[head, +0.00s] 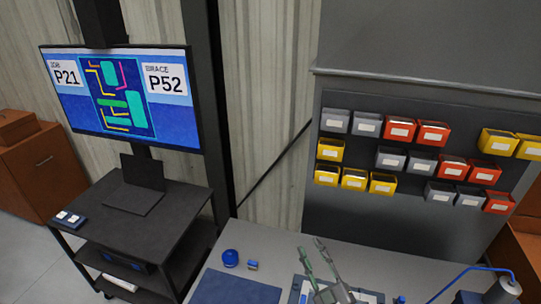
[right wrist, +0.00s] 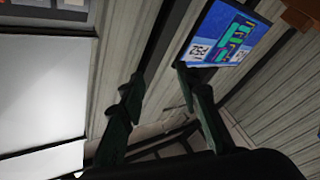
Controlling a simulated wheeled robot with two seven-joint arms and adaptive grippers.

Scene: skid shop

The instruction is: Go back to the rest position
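My right gripper (head: 310,246) is at the bottom middle of the head view, above the grey workbench (head: 380,264). In the right wrist view its two dark green fingers (right wrist: 157,77) stand apart with nothing between them. The fingers point up and away, toward the wall and the screen. My left gripper is in neither view.
A screen (head: 125,137) reading P21 and P52 stands over a dark cart (head: 180,205) at left. A bin rack (head: 350,215) with grey, red and yellow bins backs the bench. The bench holds a blue mat (head: 235,290), a blue round item (head: 230,258) and a blue-armed lamp (head: 455,280).

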